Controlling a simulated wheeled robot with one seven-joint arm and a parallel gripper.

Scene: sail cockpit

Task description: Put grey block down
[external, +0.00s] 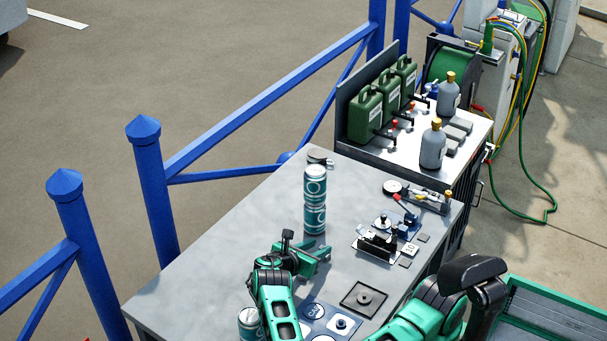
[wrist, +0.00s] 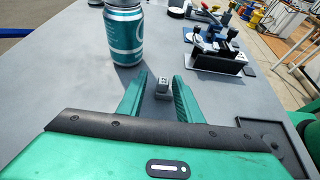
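A small grey block (wrist: 162,88) stands on the grey table top (wrist: 67,80) in the wrist view. My gripper (wrist: 160,92) is open, with one green finger on each side of the block. A gap shows between the block and each finger, so neither seems to touch it. In the external view my gripper (external: 318,256) is low over the middle of the table, and I cannot make out the block there.
Two teal cans (external: 315,198) stand stacked just beyond my gripper. Another can (external: 249,322) is at the near edge. A dark square tray (external: 363,299) and a blue panel (external: 334,322) lie to the right. A small fixture (external: 378,243) stands farther right. The table's left side is clear.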

